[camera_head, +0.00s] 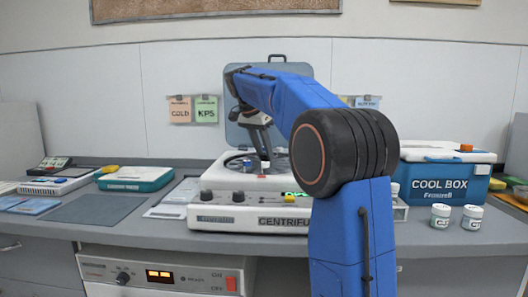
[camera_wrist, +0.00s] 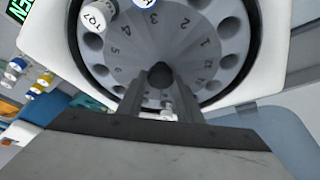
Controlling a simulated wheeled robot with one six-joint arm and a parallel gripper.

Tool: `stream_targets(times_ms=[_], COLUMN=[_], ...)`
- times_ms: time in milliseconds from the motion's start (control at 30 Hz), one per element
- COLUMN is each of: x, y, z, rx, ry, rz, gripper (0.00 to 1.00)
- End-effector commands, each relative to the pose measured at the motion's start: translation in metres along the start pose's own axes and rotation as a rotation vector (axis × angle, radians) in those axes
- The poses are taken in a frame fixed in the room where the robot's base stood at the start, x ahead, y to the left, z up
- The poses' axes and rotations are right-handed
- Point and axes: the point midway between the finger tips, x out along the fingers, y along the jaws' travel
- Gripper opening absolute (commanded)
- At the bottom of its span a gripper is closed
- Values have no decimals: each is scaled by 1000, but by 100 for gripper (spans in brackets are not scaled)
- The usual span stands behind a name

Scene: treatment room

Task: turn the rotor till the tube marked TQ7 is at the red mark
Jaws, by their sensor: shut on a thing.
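The grey rotor (camera_wrist: 200,75) has numbered wells around its rim and sits in the open white centrifuge (camera_head: 230,217). The tube marked TQ7 (camera_wrist: 96,16) has a white cap and stands in the rotor at the upper left of the wrist view. A small white cap shows between the fingers.
The centrifuge lid (camera_head: 245,137) stands open behind my arm. A blue cool box (camera_head: 437,190) and two white jars (camera_head: 456,216) are to the right. A teal case (camera_head: 136,179) and a dark mat (camera_head: 98,208) lie on the left of the counter.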

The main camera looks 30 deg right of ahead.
Motion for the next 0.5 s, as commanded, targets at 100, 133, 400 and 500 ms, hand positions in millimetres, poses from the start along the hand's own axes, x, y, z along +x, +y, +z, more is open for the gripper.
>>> stream_targets(times_ms=[100,133,400,500], x=[0,0,0,0], y=[-1,-1,-1,-1], z=[0,0,0,0], rx=[25,30,56,58], ry=[-1,-1,0,0], rz=[10,12,23,24], gripper=[0,0,0,0])
